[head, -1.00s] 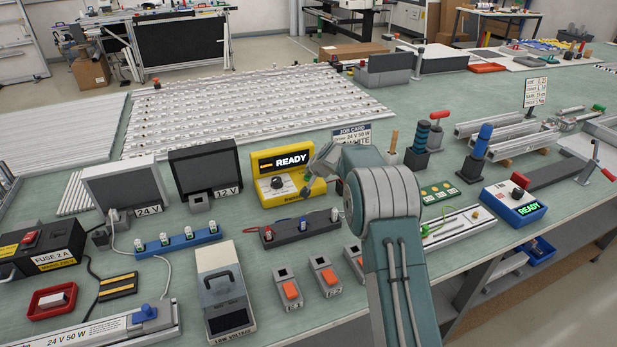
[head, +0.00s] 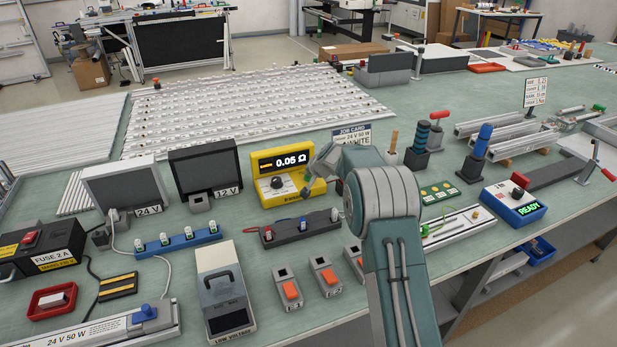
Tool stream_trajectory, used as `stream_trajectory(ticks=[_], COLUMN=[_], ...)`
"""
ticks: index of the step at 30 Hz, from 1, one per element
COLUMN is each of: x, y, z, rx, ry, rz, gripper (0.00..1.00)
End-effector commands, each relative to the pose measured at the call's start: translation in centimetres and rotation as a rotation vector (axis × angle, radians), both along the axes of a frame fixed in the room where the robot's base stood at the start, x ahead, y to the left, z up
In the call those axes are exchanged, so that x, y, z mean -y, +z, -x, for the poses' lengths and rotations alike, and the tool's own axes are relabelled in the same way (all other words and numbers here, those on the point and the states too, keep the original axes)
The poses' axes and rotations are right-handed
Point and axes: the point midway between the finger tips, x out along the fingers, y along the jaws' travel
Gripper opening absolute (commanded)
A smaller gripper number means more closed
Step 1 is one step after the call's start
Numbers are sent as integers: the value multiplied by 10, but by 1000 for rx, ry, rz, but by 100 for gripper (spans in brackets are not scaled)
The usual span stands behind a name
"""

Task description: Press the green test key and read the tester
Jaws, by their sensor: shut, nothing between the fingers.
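The yellow tester (head: 291,197) stands upright on the bench near the middle of the head view. Its dark display (head: 282,161) reads "0.05 Ω". My gripper (head: 306,192) is at the tester's lower right front, fingers shut and empty, apparently at or touching that corner. The green test key cannot be made out; my gripper and arm cover that part of the front.
A dark block with colored terminals (head: 300,229) lies before the tester. A blue meter reading "READY" (head: 514,203) is at right. Bare bench shows between them.

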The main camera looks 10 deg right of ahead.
Motion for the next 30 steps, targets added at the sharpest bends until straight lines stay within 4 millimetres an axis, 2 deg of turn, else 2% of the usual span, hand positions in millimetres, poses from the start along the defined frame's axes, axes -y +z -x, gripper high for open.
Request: stream_trajectory(ticks=[8,18,30], x=[0,0,0], y=[15,18,51], z=[0,0,0], rx=[2,2,3], ry=[1,0,1], rz=[0,1,1], gripper=[0,0,0])
